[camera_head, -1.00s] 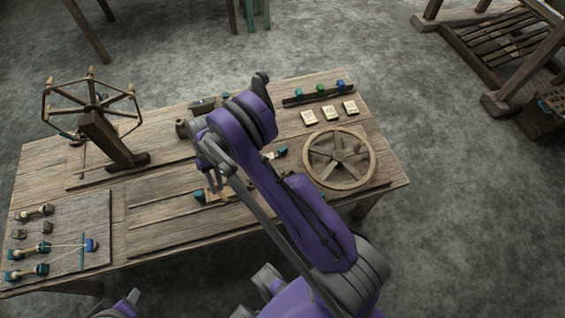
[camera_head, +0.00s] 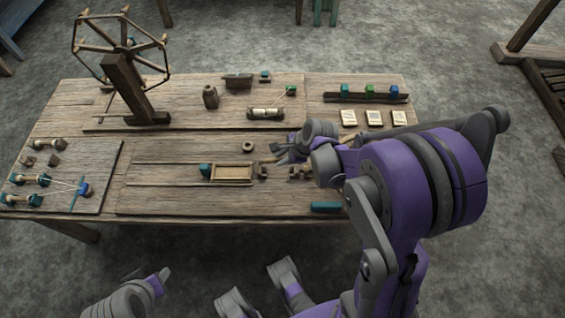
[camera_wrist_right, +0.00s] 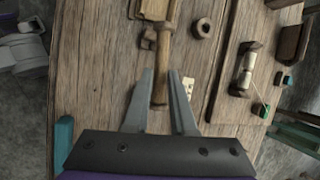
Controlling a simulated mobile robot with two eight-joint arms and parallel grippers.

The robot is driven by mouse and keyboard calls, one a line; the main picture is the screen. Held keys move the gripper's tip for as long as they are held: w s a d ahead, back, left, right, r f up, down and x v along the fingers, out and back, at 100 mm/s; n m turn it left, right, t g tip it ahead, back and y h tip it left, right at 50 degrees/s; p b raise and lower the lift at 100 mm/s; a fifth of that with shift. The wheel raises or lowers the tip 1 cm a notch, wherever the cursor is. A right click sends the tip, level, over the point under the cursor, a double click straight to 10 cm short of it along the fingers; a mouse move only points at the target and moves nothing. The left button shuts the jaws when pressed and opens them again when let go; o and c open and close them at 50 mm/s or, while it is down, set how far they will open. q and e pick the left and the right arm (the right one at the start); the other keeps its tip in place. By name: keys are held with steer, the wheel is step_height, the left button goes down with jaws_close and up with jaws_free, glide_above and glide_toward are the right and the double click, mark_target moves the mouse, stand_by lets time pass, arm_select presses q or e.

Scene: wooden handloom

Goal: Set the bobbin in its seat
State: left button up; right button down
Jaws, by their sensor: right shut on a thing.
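My right gripper (camera_wrist_right: 161,74) has its fingers on either side of a slim wooden rod (camera_wrist_right: 160,88) and is shut on it. The rod points toward a dark wooden block (camera_wrist_right: 148,39) and a shallow wooden tray (camera_head: 233,173) with a teal end. I cannot tell whether the rod is a bobbin. In the head view the right hand is over the table's middle right, with its fingertips partly hidden. A bobbin wound with pale thread (camera_head: 265,112) lies in a holder behind; it also shows in the wrist view (camera_wrist_right: 245,72). My left gripper (camera_head: 160,279) is low, off the table's front.
A wooden ring (camera_head: 248,147) lies behind the tray. A teal bar (camera_head: 326,206) lies near the front edge. A spoked reel (camera_head: 120,50) stands at the back left. Several bobbins lie on the left board (camera_head: 65,160). Pale cards (camera_head: 372,118) lie at the right.

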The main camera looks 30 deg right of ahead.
steer(key=shift+s+d+f+m+h, duration=0.15)
steer(key=shift+d+m+h, duration=0.15)
steer(key=shift+m, duration=0.3)
steer(key=shift+f+b, duration=2.7)
steer(key=shift+f, duration=0.65)
steer(key=c, duration=0.7)
jaws_free()
steer(key=p+v, duration=0.3)
steer(key=v, duration=0.8)
steer(key=shift+s+f+p, duration=0.15)
steer(key=shift+s+p, duration=0.05)
steer(key=shift+p, duration=0.2)
